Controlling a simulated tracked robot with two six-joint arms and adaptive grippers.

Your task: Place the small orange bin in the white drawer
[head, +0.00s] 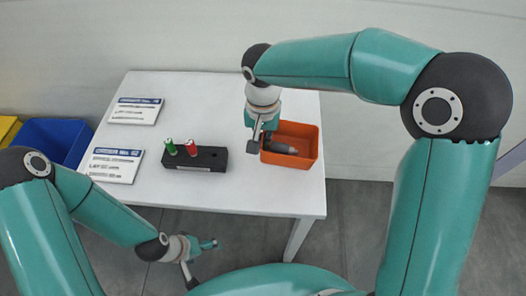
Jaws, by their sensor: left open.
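The small orange bin (305,161) sits on the right part of the white table, with a grey rounded object (283,148) inside. My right gripper (260,144) points down at the bin's left wall, one finger pad outside the wall and the other hidden or partly over the bin. Whether it grips the wall cannot be made out. My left gripper (205,258) is open and empty, low in front of the table, over the floor. No white drawer can be made out in this view.
The white table (235,185) also bears a black block (207,160) with a green and a red cylinder, and two printed signs (136,111) at left. A blue bin (50,139) and a yellow bin (8,129) stand left of the table. The table's back middle is clear.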

